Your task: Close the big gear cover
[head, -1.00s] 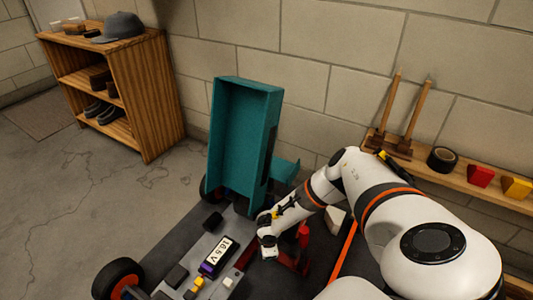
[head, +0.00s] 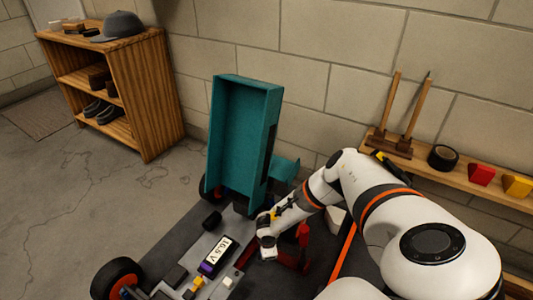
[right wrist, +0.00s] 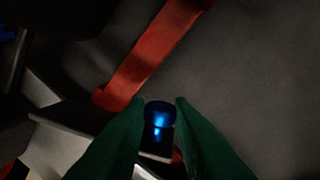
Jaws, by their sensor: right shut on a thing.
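The big gear cover, a teal open-sided box (head: 226,135), stands upright on the racecar at the wall side, swung open. My right gripper (right wrist: 161,106) is low at the car, in front of the cover's base and apart from it. Its fingers are shut on a small dark, rounded piece with a blue glint (right wrist: 160,120); what part this is I cannot tell. In the head view the fingertips are hidden behind my white wrist. My left gripper is out of view.
The grey car chassis (head: 180,249) carries a battery pack (head: 216,256) with a voltage display. A red part (head: 303,236) is beside my right wrist. A wooden wall shelf (head: 452,174) holds tools and tape at right. Open floor lies left of the car.

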